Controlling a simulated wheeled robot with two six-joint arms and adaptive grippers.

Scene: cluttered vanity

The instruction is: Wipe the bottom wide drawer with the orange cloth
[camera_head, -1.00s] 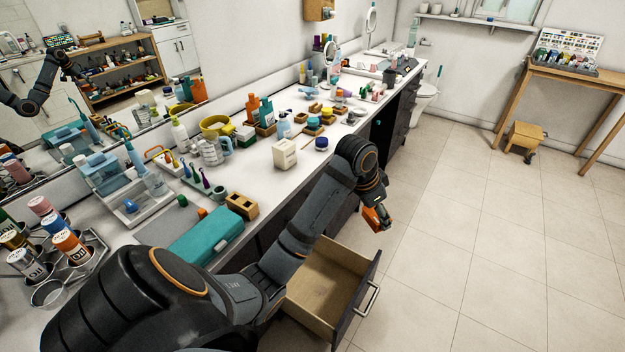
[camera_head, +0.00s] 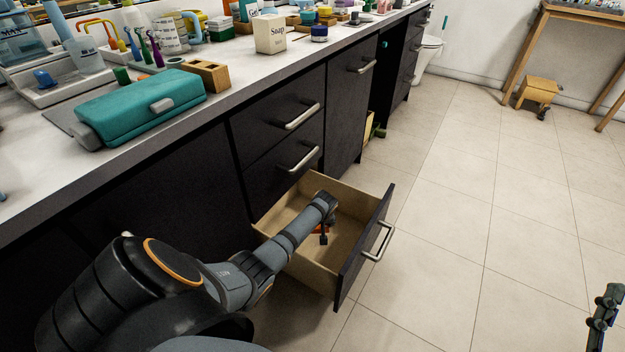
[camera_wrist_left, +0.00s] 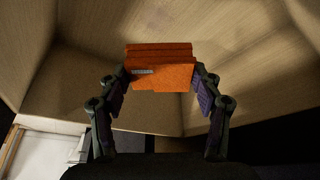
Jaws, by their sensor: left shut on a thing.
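The bottom wide drawer (camera_head: 352,205) is pulled out and open, with a light wooden inside and a dark front with a metal handle. My left arm reaches down into it, and my left gripper (camera_head: 324,232) is inside the drawer. In the left wrist view the gripper (camera_wrist_left: 160,85) is shut on the orange cloth (camera_wrist_left: 160,70), a folded block between the two fingers. I cannot tell if the cloth touches the drawer bottom.
Closed dark drawers (camera_head: 277,125) with metal handles are above the open one. The white countertop (camera_head: 235,85) holds a teal case (camera_head: 140,105), a soap box (camera_head: 270,34) and other toiletries. Part of my right arm shows at the lower right.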

